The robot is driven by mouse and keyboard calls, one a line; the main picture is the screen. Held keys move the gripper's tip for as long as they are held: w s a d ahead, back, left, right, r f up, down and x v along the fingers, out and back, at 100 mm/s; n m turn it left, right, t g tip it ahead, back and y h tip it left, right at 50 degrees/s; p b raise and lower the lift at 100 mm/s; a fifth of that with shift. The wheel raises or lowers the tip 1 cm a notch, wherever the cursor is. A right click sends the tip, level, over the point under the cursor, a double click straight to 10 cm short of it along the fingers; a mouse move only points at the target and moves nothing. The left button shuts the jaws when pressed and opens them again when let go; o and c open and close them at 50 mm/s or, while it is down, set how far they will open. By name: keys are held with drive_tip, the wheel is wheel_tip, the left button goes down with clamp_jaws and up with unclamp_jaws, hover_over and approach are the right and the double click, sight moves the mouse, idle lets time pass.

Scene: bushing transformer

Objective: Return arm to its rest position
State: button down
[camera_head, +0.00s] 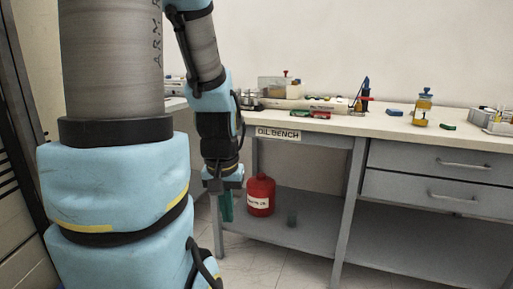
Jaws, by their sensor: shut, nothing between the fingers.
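My gripper (226,205) hangs at the end of my blue and grey arm, left of the picture's middle. It points down with teal fingers that look closed, and nothing shows between them. It is below the bench top height, in front of the left end of the bench marked OIL BENCH (278,134). A red can (260,194) with a white label stands on the bench's lower shelf (325,235), just right of my gripper in the picture. I cannot tell the gap in depth. My upper arm hides part of the left side.
On the bench top stand a clear box (281,88), a bottle of amber liquid (423,107), a green block (447,126) and a tray (496,120) at the right. Drawers (445,161) are under the right side. Tiled floor (282,269) is clear in front.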

wheel_tip(320, 180, up, 13)
drive_tip(key=p, duration=1.1)
drive_tip(key=shift+r, duration=0.15)
